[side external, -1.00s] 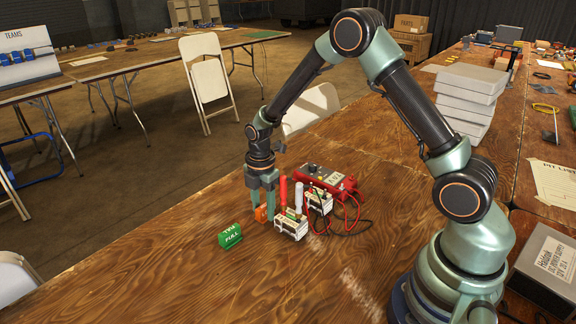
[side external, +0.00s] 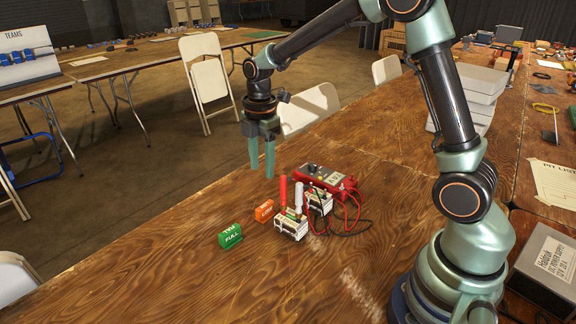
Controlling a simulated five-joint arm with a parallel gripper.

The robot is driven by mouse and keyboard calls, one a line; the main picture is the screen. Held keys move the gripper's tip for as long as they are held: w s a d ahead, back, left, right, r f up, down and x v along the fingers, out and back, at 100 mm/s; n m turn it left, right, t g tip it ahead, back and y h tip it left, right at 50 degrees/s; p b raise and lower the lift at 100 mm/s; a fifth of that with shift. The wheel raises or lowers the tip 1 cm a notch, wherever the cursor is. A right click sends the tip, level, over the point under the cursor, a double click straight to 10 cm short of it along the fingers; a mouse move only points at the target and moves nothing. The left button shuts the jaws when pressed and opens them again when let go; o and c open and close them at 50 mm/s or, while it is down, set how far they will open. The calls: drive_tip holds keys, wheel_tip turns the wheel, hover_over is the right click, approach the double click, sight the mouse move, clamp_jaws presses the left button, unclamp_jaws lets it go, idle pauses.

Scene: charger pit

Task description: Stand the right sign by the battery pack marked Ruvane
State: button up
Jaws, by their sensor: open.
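A green sign (side external: 230,237) with white lettering reading FULL stands on the wooden table, left of the others. An orange sign (side external: 264,211) stands beside the left white battery pack (side external: 291,225), on its left. A second white battery pack (side external: 319,201) stands behind it to the right. The name Ruvane cannot be read on either pack. Red and white upright handles rise by the packs. My gripper (side external: 262,175) hangs open and empty in the air, above and behind the orange sign, fingers pointing down.
A red charger box (side external: 327,182) with red and black cables (side external: 346,222) sits behind and right of the packs. Stacked white boxes (side external: 468,95) stand at the back right. The table front and left of the green sign is bare.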

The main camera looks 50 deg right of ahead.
drive_tip(key=s+r+m+t, duration=0.2)
drive_tip(key=s+r+m, duration=0.3)
drive_tip(key=s+m, duration=0.2)
drive_tip(key=s+a+r+m+t, duration=0.1)
drive_tip(key=s+r+m+t, duration=0.2)
drive_tip(key=s+r+m, duration=0.2)
drive_tip(key=shift+s+a+r+m, duration=0.2)
drive_tip(key=shift+s+r+m, duration=0.2)
drive_tip(key=shift+s+m, duration=1.75)
drive_tip(key=shift+w+m, duration=0.45)
drive_tip(key=shift+w, duration=0.05)
